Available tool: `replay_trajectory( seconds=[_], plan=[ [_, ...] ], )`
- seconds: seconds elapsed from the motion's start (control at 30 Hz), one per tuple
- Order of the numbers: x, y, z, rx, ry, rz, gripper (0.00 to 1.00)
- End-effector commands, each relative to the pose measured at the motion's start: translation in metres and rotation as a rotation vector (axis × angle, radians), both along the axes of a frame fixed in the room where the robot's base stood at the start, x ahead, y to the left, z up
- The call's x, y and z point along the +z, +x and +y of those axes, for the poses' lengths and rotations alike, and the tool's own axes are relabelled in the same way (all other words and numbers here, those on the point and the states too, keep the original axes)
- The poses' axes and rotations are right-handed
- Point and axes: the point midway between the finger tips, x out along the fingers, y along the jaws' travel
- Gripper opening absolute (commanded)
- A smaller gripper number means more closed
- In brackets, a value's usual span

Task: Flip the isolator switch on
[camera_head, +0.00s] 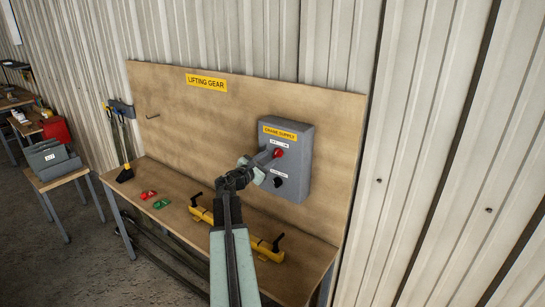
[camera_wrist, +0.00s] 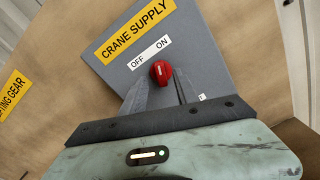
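The grey enclosure (camera_head: 300,165) with a yellow CRANE SUPPLY label (camera_head: 281,132) is mounted on the wooden backboard. Its red isolator switch (camera_head: 278,153) also shows in the wrist view (camera_wrist: 160,72), below the words OFF on the left and ON on the right. I cannot tell clearly which word the handle points to. My gripper (camera_head: 268,158) is at the front of the enclosure. In the wrist view its two fingers (camera_wrist: 161,84) are apart, one on each side of the red switch. I see no clear contact with it.
A smaller black knob (camera_head: 278,182) sits lower on the enclosure. A yellow bar with black handles (camera_head: 240,238) lies on the bench below, with red (camera_head: 148,195) and green (camera_head: 161,204) pieces to its left. A LIFTING GEAR sign (camera_head: 206,83) is on the backboard.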

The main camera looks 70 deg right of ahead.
Motion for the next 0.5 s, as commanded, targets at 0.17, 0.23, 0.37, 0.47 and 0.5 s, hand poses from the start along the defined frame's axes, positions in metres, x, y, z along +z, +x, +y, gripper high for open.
replay_trajectory(
  seconds=[0.17, 0.23, 0.37, 0.47, 0.5],
  plan=[
    [0.0, -0.007, -0.032, 0.0, 0.0, 0.0, 0.36],
    [0.0, -0.009, -0.037, 0.0, 0.0, 0.0, 0.36],
    [0.0, -0.009, -0.037, 0.001, 0.001, 0.0, 0.36],
    [0.0, -0.009, -0.037, 0.001, 0.0, -0.001, 0.34],
    [0.0, -0.009, -0.036, 0.001, 0.0, -0.001, 0.22]
  ],
)
